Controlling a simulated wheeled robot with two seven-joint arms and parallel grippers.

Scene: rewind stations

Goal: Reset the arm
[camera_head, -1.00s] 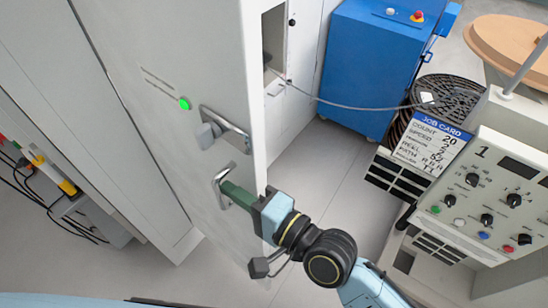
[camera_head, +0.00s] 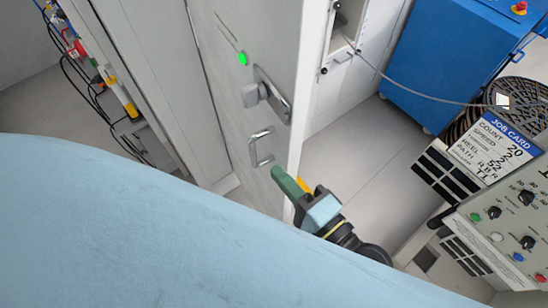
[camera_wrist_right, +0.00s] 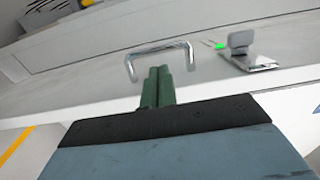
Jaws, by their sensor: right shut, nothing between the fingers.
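My right gripper (camera_head: 275,172) is beside the grey cabinet door (camera_head: 245,110), just below and right of the U-shaped metal handle (camera_head: 262,148). Its green fingers are together with nothing between them. In the right wrist view the shut fingers (camera_wrist_right: 158,72) point toward the handle (camera_wrist_right: 160,50), which appears just beyond their tips and is not held. A latch with a square knob (camera_head: 266,94) sits above the handle in the head view; it also shows in the right wrist view (camera_wrist_right: 245,50). A green light (camera_head: 242,59) glows on the door. My left gripper is not seen.
A blue cabinet (camera_head: 445,60) stands at the back right. A control panel (camera_head: 515,225) with a job card (camera_head: 495,150) is at the right. Cables (camera_head: 85,70) hang at the far left. Bare floor (camera_head: 355,165) lies right of the door.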

